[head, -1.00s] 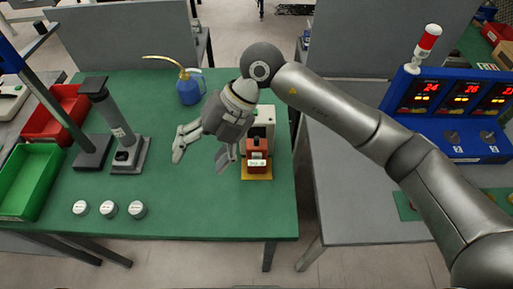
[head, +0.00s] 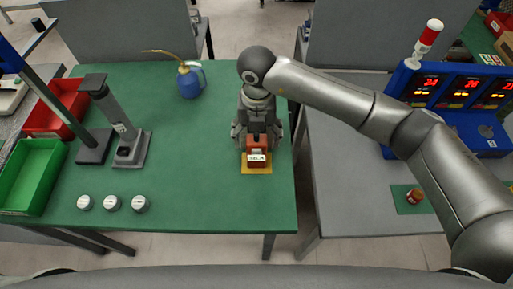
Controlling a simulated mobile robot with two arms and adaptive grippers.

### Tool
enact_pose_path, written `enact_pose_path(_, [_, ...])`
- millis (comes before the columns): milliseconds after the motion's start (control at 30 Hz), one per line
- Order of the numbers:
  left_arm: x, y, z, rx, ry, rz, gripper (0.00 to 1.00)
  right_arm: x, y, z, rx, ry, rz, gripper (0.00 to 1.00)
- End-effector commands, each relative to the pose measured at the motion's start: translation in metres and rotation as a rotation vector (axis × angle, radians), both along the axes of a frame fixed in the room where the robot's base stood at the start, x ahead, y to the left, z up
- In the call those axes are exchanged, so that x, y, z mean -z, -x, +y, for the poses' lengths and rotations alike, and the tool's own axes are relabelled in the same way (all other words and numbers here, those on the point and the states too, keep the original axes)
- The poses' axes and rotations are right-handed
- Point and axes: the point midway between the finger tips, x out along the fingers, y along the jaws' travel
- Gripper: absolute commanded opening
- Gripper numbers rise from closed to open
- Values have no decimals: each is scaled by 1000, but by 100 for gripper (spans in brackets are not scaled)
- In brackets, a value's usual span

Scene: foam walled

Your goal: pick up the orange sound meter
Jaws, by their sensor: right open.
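The orange sound meter (head: 257,146) stands on a small yellow pad near the right edge of the green table. A white label shows on its lower front. My right gripper (head: 256,135) is open, right at the meter's far side and above it, with its fingers on either side of the meter's upper part. Whether the fingers touch the meter cannot be seen. My left gripper is not in view.
The yellow pad (head: 257,170) lies under the meter. A blue oil can (head: 188,82) stands at the back. Three white-topped tins (head: 111,203), a grey press stand (head: 127,140), a green bin (head: 28,172) and a red bin (head: 58,110) are to the left. The table's middle is clear.

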Motion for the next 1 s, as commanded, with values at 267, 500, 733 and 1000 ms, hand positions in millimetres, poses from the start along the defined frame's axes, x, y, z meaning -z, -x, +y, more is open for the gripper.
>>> enact_pose_path(267, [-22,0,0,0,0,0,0,33,0,1,2,0,3,75])
enact_pose_path(500, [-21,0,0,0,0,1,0,39,-1,1,-1,-2,0,75])
enact_pose_path(733, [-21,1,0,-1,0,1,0,39,-1,1,-1,-2,0,53])
enact_pose_path(1000, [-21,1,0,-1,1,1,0,38,-1,1,-1,-2,-1,20])
